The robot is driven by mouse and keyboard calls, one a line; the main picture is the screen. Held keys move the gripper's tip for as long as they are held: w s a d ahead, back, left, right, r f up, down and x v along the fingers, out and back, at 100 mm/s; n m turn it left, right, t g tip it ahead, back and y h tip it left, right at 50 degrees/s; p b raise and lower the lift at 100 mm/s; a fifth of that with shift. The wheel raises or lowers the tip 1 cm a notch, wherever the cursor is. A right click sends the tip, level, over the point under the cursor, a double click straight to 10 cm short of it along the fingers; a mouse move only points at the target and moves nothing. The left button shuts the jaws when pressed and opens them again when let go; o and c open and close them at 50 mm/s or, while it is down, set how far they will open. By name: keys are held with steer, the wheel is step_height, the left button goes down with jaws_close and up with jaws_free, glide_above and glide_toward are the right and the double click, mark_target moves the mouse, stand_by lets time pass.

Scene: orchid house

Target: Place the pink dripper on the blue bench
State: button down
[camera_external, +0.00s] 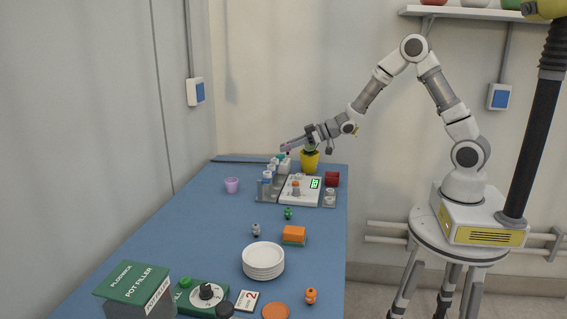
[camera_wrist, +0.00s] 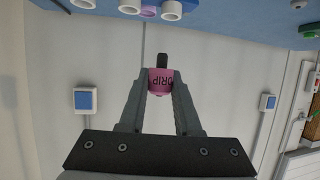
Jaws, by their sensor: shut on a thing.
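The pink dripper (camera_wrist: 160,80), with dark "DRIP" lettering and a dark tip, sits between the two fingers of my gripper (camera_wrist: 161,88) in the wrist view. My gripper is shut on it. In the external view my gripper (camera_external: 292,145) reaches left over the far part of the blue bench (camera_external: 205,228), above the bottles there. The dripper is very small in that view. The bench's edge (camera_wrist: 245,22) also shows along the top of the wrist view.
Below my gripper stand a rack of vials (camera_external: 266,186), a white scale (camera_external: 300,190) and a yellow pot (camera_external: 310,161). White plates (camera_external: 263,260) and an orange block (camera_external: 294,233) are nearer. Bare bench lies at left-centre.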

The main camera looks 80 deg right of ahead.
steer(key=s+a+f+m+h, duration=0.1)
steer(key=s+a+f, duration=0.3)
steer(key=a, duration=0.2)
steer(key=s+a+f+m+h+p, duration=0.1)
steer(key=s+a+f, duration=0.2)
steer(key=s+a, duration=0.2)
steer(key=shift+a+f+h, duration=0.3)
steer(key=shift+a+f, duration=0.05)
steer(key=shift+a, duration=0.2)
steer(key=w+d+r+n+y+b, duration=0.1)
steer(key=w+d+r, duration=0.35)
steer(key=d, duration=0.25)
steer(key=w+d+r+n+y, duration=0.1)
steer(key=w+d+r, duration=0.35)
steer(key=d, duration=0.25)
steer(key=d+r, duration=0.1)
steer(key=d, duration=0.9)
steer(key=shift+s+d+r+b, duration=0.2)
steer(key=shift+s+r+b, duration=0.05)
steer(key=shift+s+b, duration=0.2)
steer(key=shift+w+a, duration=0.1)
